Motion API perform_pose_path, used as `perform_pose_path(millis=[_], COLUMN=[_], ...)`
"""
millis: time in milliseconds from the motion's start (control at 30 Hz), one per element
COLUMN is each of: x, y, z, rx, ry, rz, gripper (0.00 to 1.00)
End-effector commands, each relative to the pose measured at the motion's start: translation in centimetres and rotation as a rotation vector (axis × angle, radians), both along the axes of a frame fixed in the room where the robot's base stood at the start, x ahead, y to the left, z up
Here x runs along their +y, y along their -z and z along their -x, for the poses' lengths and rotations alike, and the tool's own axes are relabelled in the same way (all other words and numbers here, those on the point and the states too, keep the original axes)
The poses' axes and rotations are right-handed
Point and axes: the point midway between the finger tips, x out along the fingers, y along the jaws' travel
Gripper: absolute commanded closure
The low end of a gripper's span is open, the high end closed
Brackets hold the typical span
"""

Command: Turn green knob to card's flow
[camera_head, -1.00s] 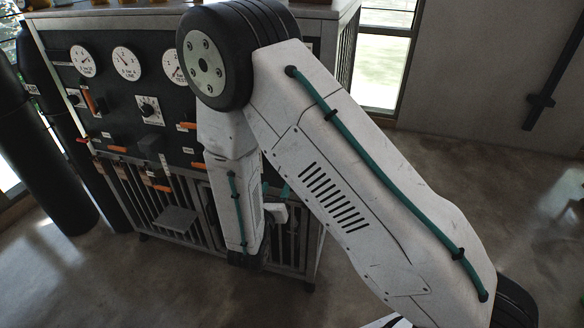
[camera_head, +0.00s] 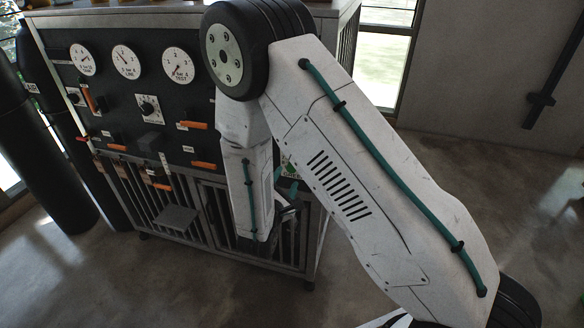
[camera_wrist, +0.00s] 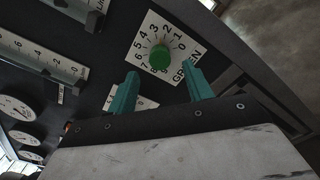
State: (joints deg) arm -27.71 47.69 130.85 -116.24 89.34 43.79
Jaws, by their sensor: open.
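The green knob (camera_wrist: 159,57) sits on a square white dial plate (camera_wrist: 139,52) with black numbers around it and lettering that appears to read GREEN. In the wrist view my gripper (camera_wrist: 160,70) is open, with one teal finger on each side below the knob. The fingers appear apart from the knob, but I cannot tell how far their tips are from the panel. In the head view the gripper (camera_head: 287,187) is partly hidden behind my arm. I cannot identify a card giving the flow. A white label (camera_wrist: 146,103) behind the left finger is mostly covered.
Two scaled strips (camera_wrist: 40,54) and round gauges lie left of the dial in the wrist view. In the head view the dark panel (camera_head: 110,90) carries gauges, orange-handled levers (camera_head: 198,125) and a black knob (camera_head: 148,106). Dark cylinders (camera_head: 45,165) stand at left. The floor at right is clear.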

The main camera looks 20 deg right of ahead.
Motion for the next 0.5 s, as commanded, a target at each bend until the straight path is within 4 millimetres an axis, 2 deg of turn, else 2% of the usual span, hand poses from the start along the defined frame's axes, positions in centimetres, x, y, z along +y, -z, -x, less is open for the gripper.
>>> perform_pose_path(millis=[333, 500], x=[-3.0, -2.9], y=[0.0, 0.0], z=[-4.0, -4.0], rx=[0.0, 0.001], ry=[0.003, -0.001], rz=[0.0, 0.0], gripper=[0.49, 0.49])
